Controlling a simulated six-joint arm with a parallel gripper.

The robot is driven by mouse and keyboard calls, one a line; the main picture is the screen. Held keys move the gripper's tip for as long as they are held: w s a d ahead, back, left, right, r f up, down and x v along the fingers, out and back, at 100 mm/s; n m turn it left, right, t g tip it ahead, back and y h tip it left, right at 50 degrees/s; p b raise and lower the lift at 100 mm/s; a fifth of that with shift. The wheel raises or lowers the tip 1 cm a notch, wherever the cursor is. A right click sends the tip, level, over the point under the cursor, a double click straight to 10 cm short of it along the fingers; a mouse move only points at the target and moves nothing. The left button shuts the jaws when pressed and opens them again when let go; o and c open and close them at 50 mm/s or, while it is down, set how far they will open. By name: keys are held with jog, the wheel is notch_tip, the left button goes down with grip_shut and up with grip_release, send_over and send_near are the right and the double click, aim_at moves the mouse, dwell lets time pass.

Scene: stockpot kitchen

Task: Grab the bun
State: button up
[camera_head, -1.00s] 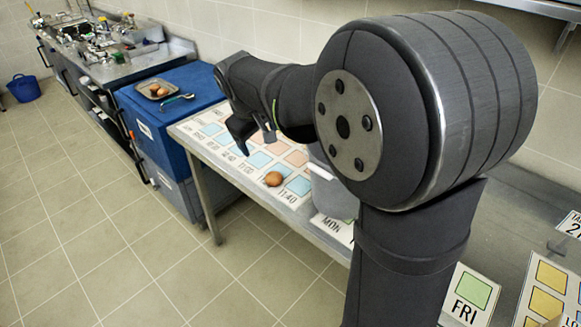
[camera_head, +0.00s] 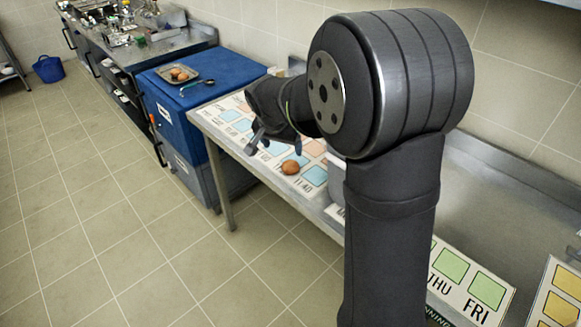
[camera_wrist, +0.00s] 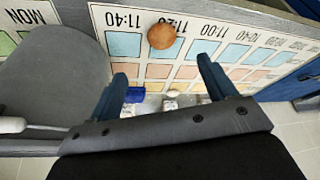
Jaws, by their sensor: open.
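A brown round bun (camera_head: 290,167) lies on a printed time chart on the metal table in the head view. In the wrist view the bun (camera_wrist: 161,36) covers part of the 11:20 label, beside a blue square. My gripper (camera_head: 274,146) is above the chart, a little behind and left of the bun in the head view. In the wrist view my gripper (camera_wrist: 163,68) has its two blue fingers spread apart with nothing between them. The bun shows just beyond the fingertips, apart from them.
A grey rounded container (camera_wrist: 50,80) stands left of the bun in the wrist view. Weekday cards (camera_head: 468,285) lie at the right. The chart around the bun is clear.

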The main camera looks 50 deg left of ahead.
send_over(289, 165)
jog(key=s+d, duration=0.1)
jog(key=s, duration=0.1)
jog(key=f, duration=0.7)
jog(key=shift+s+d+f, duration=0.15)
jog(key=shift+s+d, duration=0.05)
jog(key=shift+x, duration=2.9)
jog(key=shift+w+a, duration=0.1)
jog(key=shift+a, duration=0.05)
jog(key=c, duration=1.1)
